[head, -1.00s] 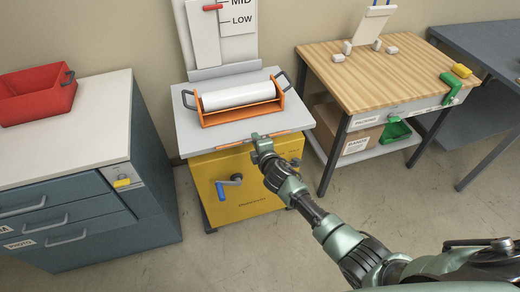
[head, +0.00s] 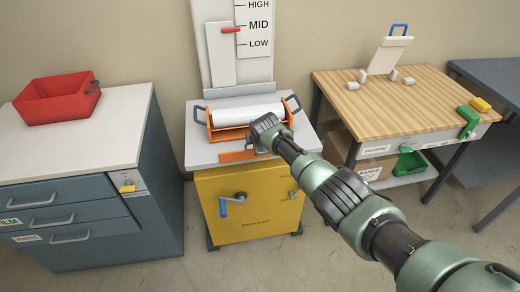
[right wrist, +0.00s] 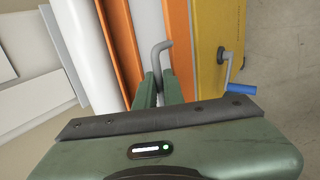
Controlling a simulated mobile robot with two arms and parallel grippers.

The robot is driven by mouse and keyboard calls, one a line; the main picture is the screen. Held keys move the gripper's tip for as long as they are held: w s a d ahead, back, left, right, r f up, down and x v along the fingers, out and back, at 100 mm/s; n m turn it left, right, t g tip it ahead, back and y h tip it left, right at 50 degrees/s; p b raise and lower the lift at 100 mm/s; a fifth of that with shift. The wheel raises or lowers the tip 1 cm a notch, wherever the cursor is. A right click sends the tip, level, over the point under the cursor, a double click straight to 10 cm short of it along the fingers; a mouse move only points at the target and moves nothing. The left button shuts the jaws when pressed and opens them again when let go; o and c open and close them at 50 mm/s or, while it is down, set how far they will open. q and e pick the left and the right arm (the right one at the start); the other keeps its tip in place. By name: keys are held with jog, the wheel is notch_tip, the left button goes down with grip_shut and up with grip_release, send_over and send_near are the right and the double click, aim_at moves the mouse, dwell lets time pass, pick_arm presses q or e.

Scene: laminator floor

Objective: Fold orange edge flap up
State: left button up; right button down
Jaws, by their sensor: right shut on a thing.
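The orange edge flap (head: 238,156) shows as a flat orange strip at the front of the grey machine top (head: 203,160), in front of the roller tray. My right gripper (head: 268,130) is over the flap's right part and hides it there. In the right wrist view my right gripper (right wrist: 158,92) is shut on a bent grey handle (right wrist: 160,55), which stands by the orange flap strip (right wrist: 181,45). How the handle joins the flap is hidden, and I cannot tell the flap's exact tilt. My left gripper is not in view.
The white roller (head: 245,115) lies in an orange tray with grey handles, close behind my gripper. A blue-handled crank (head: 230,203) sticks out of the yellow cabinet (head: 265,220) below. A red bin (head: 57,102) stands left, a wooden bench (head: 410,105) right.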

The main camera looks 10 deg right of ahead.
jog(key=shift+s+f+g+b, duration=0.1)
jog(key=shift+f+g+b, duration=0.25)
jog(key=shift+g+b, duration=0.3)
jog(key=shift+d, duration=0.1)
